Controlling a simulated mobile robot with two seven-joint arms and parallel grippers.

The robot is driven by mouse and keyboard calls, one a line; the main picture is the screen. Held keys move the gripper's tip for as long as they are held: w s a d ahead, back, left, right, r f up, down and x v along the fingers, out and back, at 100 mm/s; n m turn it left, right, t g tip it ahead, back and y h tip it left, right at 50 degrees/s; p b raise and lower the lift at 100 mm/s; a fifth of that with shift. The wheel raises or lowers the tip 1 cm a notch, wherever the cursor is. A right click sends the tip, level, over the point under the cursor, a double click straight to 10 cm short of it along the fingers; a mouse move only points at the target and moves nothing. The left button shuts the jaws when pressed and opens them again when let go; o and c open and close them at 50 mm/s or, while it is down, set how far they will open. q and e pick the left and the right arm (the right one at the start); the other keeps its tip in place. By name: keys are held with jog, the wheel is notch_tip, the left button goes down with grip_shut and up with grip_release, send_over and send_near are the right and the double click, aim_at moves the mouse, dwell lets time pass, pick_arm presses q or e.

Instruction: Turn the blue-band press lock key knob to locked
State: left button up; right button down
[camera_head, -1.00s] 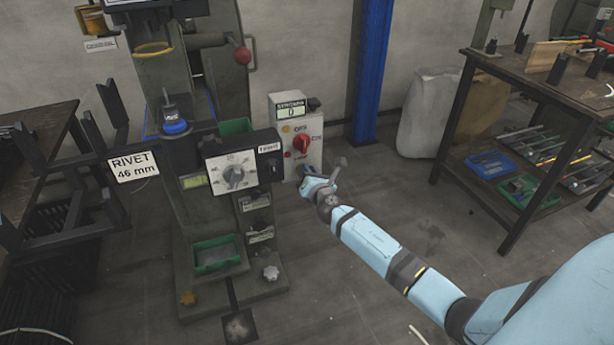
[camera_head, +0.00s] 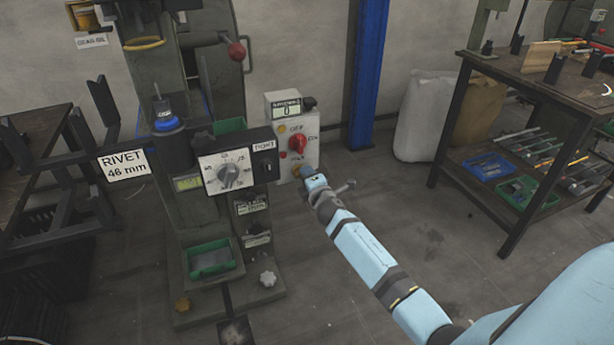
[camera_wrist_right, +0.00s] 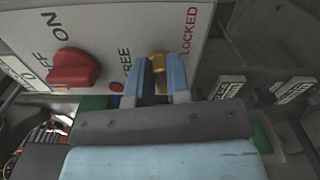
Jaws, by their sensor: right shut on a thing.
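The lock key knob (camera_wrist_right: 157,60) is a small brass-coloured piece on the light control box, between the FREE and LOCKED labels in the right wrist view. My right gripper (camera_wrist_right: 163,72) has its two blue fingers shut on it, one on each side. In the head view the right gripper (camera_head: 303,173) meets the lower part of the control box (camera_head: 312,152); the knob is mostly hidden there. The press (camera_head: 200,235) bears a blue ring (camera_head: 166,123). The knob's exact angle is hard to tell. My left gripper is out of view.
A red switch (camera_head: 298,144) sits above the knob on the same box; it also shows in the wrist view (camera_wrist_right: 74,68). A dial panel (camera_head: 228,172) stands close to its left. A workbench (camera_head: 490,110) stands at the right. The floor between is mostly clear.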

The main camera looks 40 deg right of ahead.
jog(key=shift+f+m, duration=0.2)
jog(key=shift+m, duration=0.8)
jog(key=c, duration=1.1)
grip_release()
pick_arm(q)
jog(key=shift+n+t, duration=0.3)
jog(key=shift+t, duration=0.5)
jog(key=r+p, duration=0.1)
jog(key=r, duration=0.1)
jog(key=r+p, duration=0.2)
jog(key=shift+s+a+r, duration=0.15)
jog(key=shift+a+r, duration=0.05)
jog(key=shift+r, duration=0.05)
pick_arm(e)
jog(key=v, duration=1.4)
